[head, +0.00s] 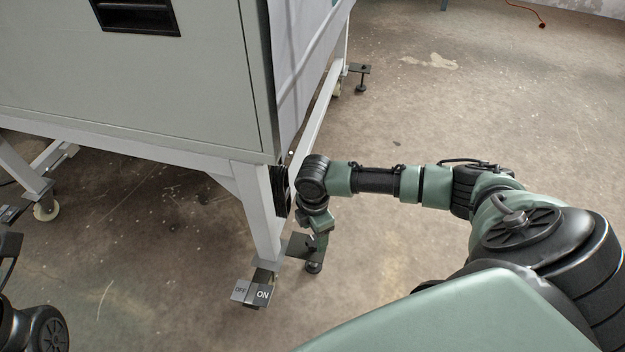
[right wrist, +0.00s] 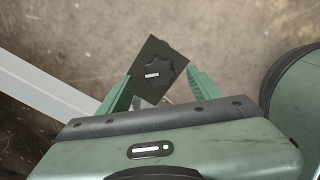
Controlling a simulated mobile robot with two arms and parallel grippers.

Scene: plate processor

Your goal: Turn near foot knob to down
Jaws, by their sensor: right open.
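The near foot knob (right wrist: 158,70) is a dark, star-shaped knob with a small white mark. It sits on a black plate (right wrist: 172,48) in the right wrist view. In the head view the plate (head: 298,246) juts from the near leg, with the round foot (head: 313,268) below it. My right gripper (right wrist: 160,77) is open, its green fingers on either side of the knob in the picture, with no clear contact. In the head view my right gripper (head: 316,226) points down above the plate and hides most of the knob. My left gripper is out of view.
The grey cabinet (head: 130,75) stands on a white frame with a near leg (head: 258,215) just left of my right gripper. An OFF/ON pedal (head: 251,292) is at that leg's base. Another foot (head: 361,80) is farther back.

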